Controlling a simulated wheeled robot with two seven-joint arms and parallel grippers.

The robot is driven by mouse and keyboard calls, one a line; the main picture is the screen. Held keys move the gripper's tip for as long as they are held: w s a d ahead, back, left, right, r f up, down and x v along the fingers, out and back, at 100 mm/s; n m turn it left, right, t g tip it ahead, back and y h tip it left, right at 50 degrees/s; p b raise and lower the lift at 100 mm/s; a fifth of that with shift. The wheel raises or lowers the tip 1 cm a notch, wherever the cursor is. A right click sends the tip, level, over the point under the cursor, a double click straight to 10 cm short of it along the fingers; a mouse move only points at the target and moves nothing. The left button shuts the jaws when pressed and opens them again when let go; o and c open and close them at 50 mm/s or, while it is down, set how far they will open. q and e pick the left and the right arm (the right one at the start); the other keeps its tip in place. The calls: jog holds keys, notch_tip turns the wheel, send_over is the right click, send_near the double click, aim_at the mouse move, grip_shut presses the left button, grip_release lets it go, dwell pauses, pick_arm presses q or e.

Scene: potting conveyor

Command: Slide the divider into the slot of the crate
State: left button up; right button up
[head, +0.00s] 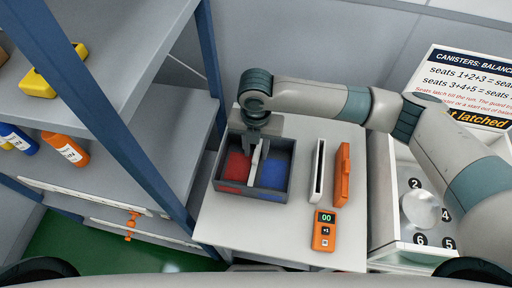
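The crate (283,194) is a dark grey open box on the light table, with a red floor on the left and a blue floor on the right. The divider (254,167) is a thin pale panel standing between the red and blue sides. It reaches down into the crate, but I cannot tell how deep it sits in the slot, which is hidden. My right gripper (262,142) is above the crate's back part, pointing down, and appears shut on the divider's upper end. My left gripper is not in view.
Right of the crate stand a narrow white holder (318,171) with a dark opening and an orange bar (342,174). An orange counter (323,230) reads 00 near the front. Shelves with bottles are left; a numbered white tray (398,246) is right.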

jog(key=shift+r, duration=0.15)
jog(key=shift+r+b, duration=0.3)
jog(key=shift+r, duration=0.25)
notch_tip(320, 180, up, 16)
jog(key=b, duration=0.4)
jog(key=shift+b, duration=0.4)
jog(key=shift+s, duration=0.1)
dwell(0.5)
